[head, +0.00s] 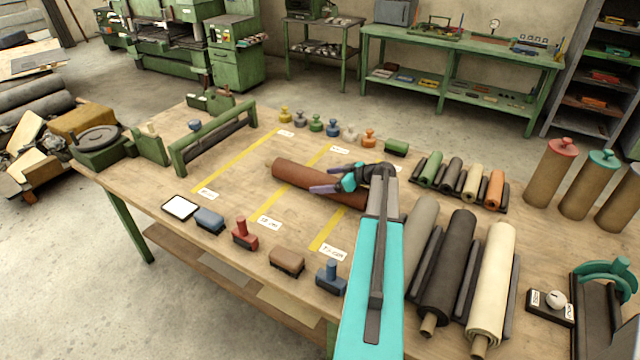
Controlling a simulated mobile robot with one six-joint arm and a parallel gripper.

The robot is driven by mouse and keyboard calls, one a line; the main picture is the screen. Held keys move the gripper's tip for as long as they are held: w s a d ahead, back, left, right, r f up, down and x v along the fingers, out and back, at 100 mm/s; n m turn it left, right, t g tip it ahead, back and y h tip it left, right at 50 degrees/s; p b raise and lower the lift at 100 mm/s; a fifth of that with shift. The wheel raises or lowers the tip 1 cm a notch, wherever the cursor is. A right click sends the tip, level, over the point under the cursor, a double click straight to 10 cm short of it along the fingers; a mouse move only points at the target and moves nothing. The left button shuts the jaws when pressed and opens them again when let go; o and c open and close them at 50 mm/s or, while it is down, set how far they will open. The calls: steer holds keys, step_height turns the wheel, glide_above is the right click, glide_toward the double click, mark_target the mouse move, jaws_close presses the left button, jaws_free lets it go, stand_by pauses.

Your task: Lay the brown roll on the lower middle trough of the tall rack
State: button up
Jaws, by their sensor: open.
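The brown roll (300,175) lies on the wooden table, slanting from upper left to lower right across a yellow tape line. A pale core end shows at its upper left. Its right part is partly hidden by my gripper (328,178), whose purple fingers are open over the roll. I cannot tell whether the fingers touch it. No tall rack with a lower middle trough can be made out for certain. A tall shelf unit (594,75) stands at the back right, cut off by the picture edge.
Grey, black and cream rolls (494,275) lie in a low rack to the right. Smaller rolls (471,181) lie behind them. Stamps and pads (287,261) line the front edge; coloured knobs (316,123) line the back. A green frame (213,135) stands at left.

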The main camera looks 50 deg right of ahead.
mark_target(321, 173)
steer(key=c, duration=2)
steer(key=shift+w+r, duration=0.1)
steer(key=shift+r, duration=0.1)
steer(key=shift+c, duration=0.9)
steer(key=shift+d+r, duration=0.1)
steer(key=shift+r, duration=0.05)
steer(key=shift+r+b, duration=0.95)
steer(key=shift+r, duration=0.65)
steer(key=s+a+r+b, duration=0.1)
steer(key=s+a+b, duration=0.4)
steer(key=s+a, duration=0.5)
steer(key=shift+s+a+r, duration=0.2)
steer(key=shift+s+a, duration=0.1)
steer(key=shift+a, duration=0.7)
